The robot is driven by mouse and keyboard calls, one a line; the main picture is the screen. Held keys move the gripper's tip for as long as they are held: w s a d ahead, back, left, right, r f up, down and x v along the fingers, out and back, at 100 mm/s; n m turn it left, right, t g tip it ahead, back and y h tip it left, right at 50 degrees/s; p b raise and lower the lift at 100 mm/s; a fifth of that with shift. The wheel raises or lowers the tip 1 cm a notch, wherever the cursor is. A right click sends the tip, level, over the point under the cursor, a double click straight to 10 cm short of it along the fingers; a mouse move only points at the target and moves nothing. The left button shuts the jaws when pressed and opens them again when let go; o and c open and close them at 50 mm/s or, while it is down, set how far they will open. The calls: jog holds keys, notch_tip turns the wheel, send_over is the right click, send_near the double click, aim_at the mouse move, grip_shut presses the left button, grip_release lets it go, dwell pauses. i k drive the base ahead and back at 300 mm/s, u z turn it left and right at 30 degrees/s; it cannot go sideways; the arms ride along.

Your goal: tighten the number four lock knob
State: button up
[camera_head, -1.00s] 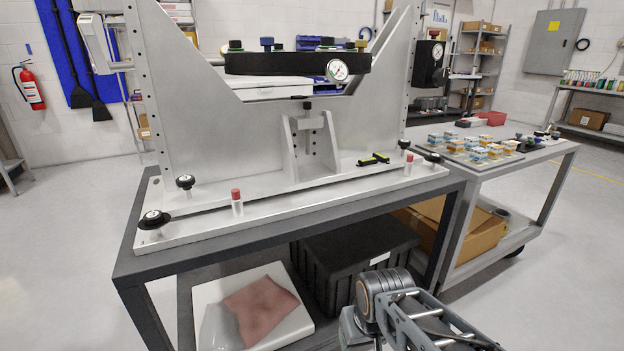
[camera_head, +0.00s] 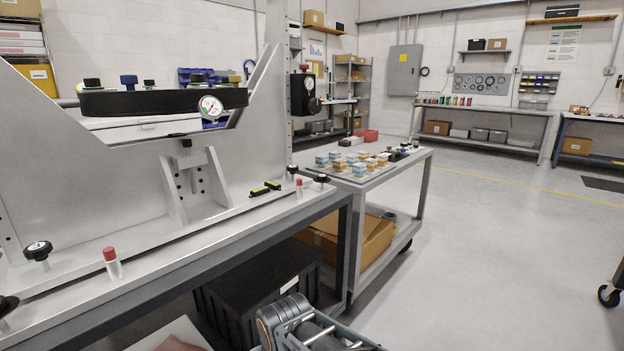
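The metal mirror fixture (camera_head: 150,225) stands on a dark-framed table at the left. More coloured knobs top the black bar (camera_head: 150,102), which carries a round gauge (camera_head: 210,107). Part of my arm shows at the bottom; my gripper's fingers are out of view.
Red-capped pins (camera_head: 111,262) stand on the fixture base. A grey cart (camera_head: 385,178) with small coloured blocks (camera_head: 355,163) and a cardboard box (camera_head: 345,245) stands right of the table. A black crate (camera_head: 260,285) sits underneath.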

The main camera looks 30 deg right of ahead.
aim_at(322, 178)
jog(key=u, duration=0.05)
jog(key=k, duration=0.5)
jog(key=z, duration=1.1)
jog(key=i, duration=1)
jog(key=z, duration=0.05)
